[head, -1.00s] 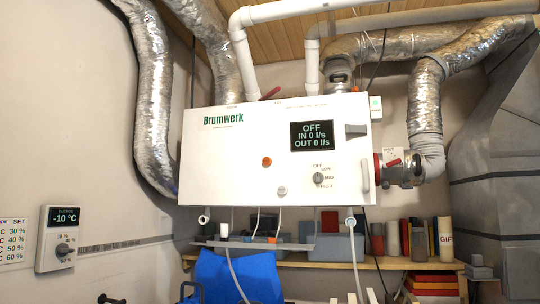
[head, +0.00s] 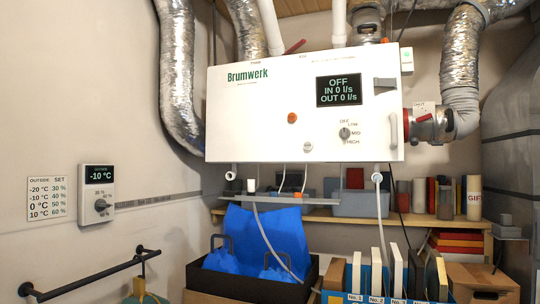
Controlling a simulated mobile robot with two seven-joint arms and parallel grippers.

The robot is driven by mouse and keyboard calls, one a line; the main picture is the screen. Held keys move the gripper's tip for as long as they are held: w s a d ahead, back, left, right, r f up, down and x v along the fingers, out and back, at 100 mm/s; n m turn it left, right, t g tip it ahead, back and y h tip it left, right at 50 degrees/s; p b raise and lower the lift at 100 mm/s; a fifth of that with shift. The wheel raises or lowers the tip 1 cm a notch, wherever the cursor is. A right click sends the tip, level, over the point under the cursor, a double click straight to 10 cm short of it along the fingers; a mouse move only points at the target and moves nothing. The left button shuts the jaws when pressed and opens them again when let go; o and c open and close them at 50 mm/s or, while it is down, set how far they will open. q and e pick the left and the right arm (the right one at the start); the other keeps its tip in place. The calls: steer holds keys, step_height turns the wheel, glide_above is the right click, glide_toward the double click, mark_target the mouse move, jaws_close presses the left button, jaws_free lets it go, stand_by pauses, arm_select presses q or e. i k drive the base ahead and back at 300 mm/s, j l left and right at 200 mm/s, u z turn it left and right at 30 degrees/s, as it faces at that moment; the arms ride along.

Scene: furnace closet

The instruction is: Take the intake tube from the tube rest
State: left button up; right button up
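A narrow grey ledge (head: 325,201), which looks like the tube rest, sits under the white Brumwerk unit (head: 260,110). A white-capped piece (head: 251,186) stands at its left part, and a thin pale tube (head: 263,232) hangs below it toward the black tray. A small orange-tipped piece (head: 298,195) is near the ledge's middle, with thin tubes rising to the unit. I cannot tell which tube is the intake one. Another pale tube (head: 380,205) hangs from a round port (head: 377,177) on the right. Neither of my grippers is in view.
A blue bag or sheet (head: 262,235) fills a black tray (head: 195,273) below. Upright binders (head: 398,272) stand in front at the right. A wooden shelf (head: 455,222) with boxes is behind. A black rail (head: 90,272) and a wall controller (head: 98,190) are at left.

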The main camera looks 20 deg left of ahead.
mark_target(251, 183)
steer(key=i+l+u, duration=0.4)
steer(key=i+l, duration=0.35)
steer(key=i, duration=0.15)
